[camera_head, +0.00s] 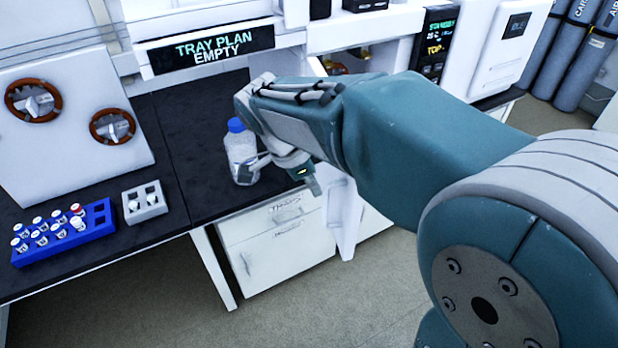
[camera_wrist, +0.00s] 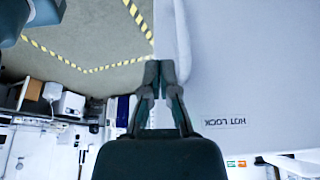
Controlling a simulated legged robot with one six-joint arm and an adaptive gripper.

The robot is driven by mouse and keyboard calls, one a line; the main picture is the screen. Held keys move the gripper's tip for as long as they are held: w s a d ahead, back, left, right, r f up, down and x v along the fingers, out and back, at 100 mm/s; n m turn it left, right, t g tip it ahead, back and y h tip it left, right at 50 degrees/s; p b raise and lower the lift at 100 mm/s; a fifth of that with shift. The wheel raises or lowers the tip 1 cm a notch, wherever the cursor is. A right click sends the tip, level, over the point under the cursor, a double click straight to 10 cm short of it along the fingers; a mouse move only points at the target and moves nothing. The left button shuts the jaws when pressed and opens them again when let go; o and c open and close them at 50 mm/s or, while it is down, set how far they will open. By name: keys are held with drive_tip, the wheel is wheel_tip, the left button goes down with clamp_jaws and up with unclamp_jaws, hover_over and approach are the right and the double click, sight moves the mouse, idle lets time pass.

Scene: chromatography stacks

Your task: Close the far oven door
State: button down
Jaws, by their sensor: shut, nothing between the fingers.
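The oven door is a white panel (camera_head: 345,215) standing open below and beside the oven opening, seen nearly edge-on in the head view and partly behind my arm. In the wrist view a large pale panel (camera_wrist: 240,70), marked HOT LOCK upside down, fills the right side; it looks like this door. My gripper (camera_wrist: 159,72) is shut and empty, its fingertips along the panel's left edge. I cannot tell whether they touch it. In the head view my gripper (camera_head: 313,185) is just left of the door. The oven opening (camera_head: 340,62) is mostly hidden by my arm.
A blue-capped bottle (camera_head: 241,155) stands on the black bench close to my wrist. A blue vial rack (camera_head: 65,235) and a small grey rack (camera_head: 145,202) are further left. Gas cylinders (camera_head: 580,55) stand at the back right. The floor (camera_head: 300,310) in front is clear.

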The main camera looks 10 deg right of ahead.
sight(348, 212)
drive_tip(key=d+f, duration=0.5)
drive_tip(key=shift+w+d, duration=0.1)
drive_tip(key=shift+d, duration=0.2)
drive_tip(key=shift+a, duration=0.2)
drive_tip(key=shift+d, duration=0.1)
